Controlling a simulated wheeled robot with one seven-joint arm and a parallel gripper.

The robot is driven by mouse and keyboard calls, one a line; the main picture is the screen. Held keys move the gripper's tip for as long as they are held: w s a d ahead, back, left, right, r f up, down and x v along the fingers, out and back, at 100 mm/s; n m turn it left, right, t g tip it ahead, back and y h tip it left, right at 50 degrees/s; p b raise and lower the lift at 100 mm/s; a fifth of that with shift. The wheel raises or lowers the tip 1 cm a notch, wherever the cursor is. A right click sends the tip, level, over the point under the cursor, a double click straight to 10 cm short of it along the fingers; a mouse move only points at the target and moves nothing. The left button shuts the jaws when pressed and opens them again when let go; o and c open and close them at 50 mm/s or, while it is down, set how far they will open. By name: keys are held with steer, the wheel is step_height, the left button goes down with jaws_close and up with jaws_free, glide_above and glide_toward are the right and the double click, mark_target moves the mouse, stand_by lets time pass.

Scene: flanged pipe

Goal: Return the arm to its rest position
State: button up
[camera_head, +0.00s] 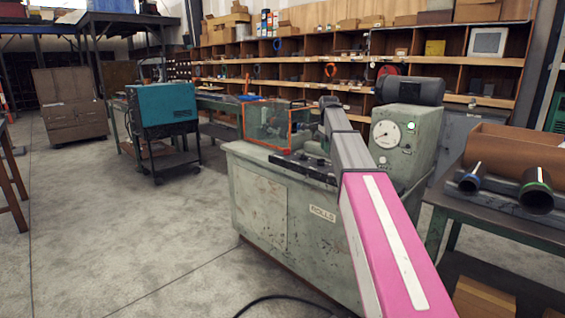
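My arm (385,240), pink with a white stripe and a grey section beyond it, reaches from the bottom right up to the middle of the view. Its far end shows in front of the green-grey machine (265,205). I see no gripper fingers; that end is small and seen along the arm. Two dark pipes lie on the table at the right: a smaller one (470,180) and a larger flanged one (537,194). Both are apart from my arm in the picture.
The machine has an orange-framed clear guard (268,124) and a gauge (387,134) with a lit green lamp. A dark worktable (500,230) stands at the right, with a brown bin (515,148). A teal cabinet (163,105) stands left. The concrete floor (110,215) at left is clear.

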steer(key=s+f+n, duration=0.3)
steer(key=s+f, duration=0.4)
steer(key=f, duration=0.3)
steer(key=s+f+n, duration=0.4)
steer(key=s+f, duration=0.2)
steer(key=f, duration=0.4)
steer(key=s+f+n, duration=0.3)
steer(key=s+f, duration=0.4)
steer(key=f, duration=0.4)
steer(key=s+f+n, duration=0.6)
steer(key=s+f, duration=0.3)
steer(key=s, duration=0.3)
steer(key=shift+s+d, duration=0.2)
